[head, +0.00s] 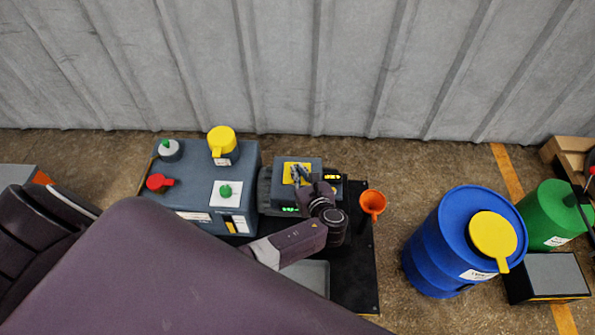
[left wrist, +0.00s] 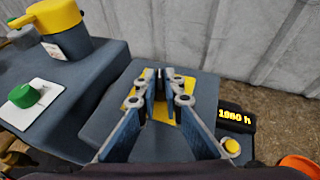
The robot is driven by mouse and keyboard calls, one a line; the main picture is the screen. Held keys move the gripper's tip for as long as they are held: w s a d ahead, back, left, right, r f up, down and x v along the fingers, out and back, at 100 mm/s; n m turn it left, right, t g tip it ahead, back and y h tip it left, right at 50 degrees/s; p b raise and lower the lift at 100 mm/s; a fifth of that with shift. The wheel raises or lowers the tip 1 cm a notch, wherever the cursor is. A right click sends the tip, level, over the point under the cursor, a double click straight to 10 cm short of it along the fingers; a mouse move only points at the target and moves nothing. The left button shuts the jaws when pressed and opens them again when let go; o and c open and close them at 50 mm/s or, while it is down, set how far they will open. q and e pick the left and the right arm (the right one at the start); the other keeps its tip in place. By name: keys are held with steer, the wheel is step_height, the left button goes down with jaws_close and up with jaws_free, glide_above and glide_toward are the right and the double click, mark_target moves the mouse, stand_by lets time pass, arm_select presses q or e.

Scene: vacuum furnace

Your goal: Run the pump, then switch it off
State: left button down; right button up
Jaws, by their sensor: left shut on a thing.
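The pump unit is a blue-grey machine (head: 190,205) on a dark base, with a smaller box (head: 283,168) at its right. A yellow plate (head: 289,173) sits on top of that box; it also shows in the left wrist view (left wrist: 165,110). My left gripper (head: 296,173) is over this plate. In the left wrist view my left gripper (left wrist: 157,78) has its fingertips close together around a small dark part, probably a switch, mostly hidden by the fingers. Green digits (head: 290,209) glow on the box's front. My right gripper is out of view.
A green knob (head: 225,190), a red handle (head: 160,182) and a yellow-capped part (head: 221,140) stand on the larger machine. A lit hour display (left wrist: 234,118) is beside the box. An orange funnel (head: 372,203) and blue drum (head: 440,245) stand right. A corrugated wall is behind.

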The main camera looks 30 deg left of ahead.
arm_select(q)
steer(key=shift+w+n+g+y+b, duration=0.2)
steer(key=shift+n+g+y+b, duration=0.1)
steer(key=shift+n+g+y, duration=0.5)
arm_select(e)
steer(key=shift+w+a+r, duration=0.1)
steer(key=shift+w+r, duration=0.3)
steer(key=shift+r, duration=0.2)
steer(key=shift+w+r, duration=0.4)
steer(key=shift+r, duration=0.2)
arm_select(q)
steer(key=c, duration=2.1)
jaws_free()
steer(key=v, duration=1.2)
steer(key=shift+r, duration=0.1)
